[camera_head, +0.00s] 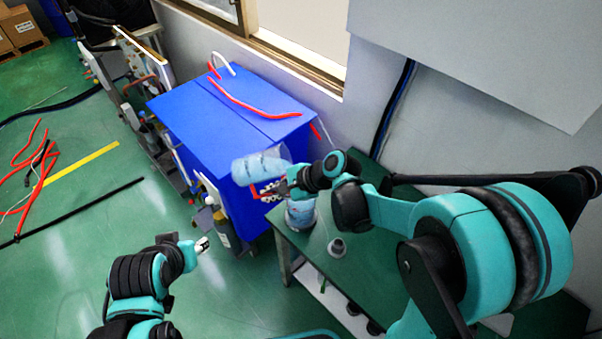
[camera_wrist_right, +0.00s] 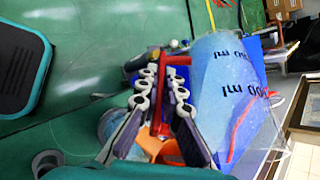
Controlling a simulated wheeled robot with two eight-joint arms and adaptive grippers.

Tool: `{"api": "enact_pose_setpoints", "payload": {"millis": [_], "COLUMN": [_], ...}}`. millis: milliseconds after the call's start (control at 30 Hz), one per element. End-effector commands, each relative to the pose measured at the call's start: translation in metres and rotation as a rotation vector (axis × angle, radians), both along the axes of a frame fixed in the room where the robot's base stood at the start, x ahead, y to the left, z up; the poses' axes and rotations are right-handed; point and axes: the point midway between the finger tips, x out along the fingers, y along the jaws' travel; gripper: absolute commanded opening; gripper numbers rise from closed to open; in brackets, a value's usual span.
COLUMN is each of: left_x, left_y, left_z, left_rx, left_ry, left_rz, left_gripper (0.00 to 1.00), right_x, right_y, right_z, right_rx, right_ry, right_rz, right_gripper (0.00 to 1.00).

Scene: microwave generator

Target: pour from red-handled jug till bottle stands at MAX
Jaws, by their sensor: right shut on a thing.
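My right gripper (camera_head: 286,188) is shut on the red handle (camera_wrist_right: 173,88) of a clear jug (camera_head: 259,166). The jug is tipped far over on its side, raised near the table's left end, with light blue liquid in it. In the right wrist view the jug (camera_wrist_right: 232,95) shows dark ml marks. A clear bottle (camera_head: 301,214) with bluish contents stands upright on the green table (camera_head: 375,262), below and right of the jug; the gripper hides its top. Its level and MAX mark are unreadable. My left gripper (camera_head: 202,244) is over the floor, its fingers too small to judge.
A large blue cabinet (camera_head: 225,120) with a red hose on top stands behind the jug. A wall (camera_head: 485,140) borders the table's far side.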

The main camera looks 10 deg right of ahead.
Motion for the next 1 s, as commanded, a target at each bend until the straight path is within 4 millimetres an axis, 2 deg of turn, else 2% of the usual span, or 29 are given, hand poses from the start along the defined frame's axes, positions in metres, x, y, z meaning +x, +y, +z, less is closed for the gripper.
{"api": "enact_pose_setpoints", "payload": {"millis": [1000], "left_x": [0.0000], "left_y": [0.0000], "left_z": [-0.0036], "left_rx": [0.000], "left_ry": [0.000], "left_rz": [0.000], "left_gripper": [0.41], "right_x": [0.0004], "right_y": [0.0008], "right_z": [0.0033], "right_rx": [0.047], "right_ry": [-0.009], "right_rz": [0.000], "right_gripper": [0.00]}}
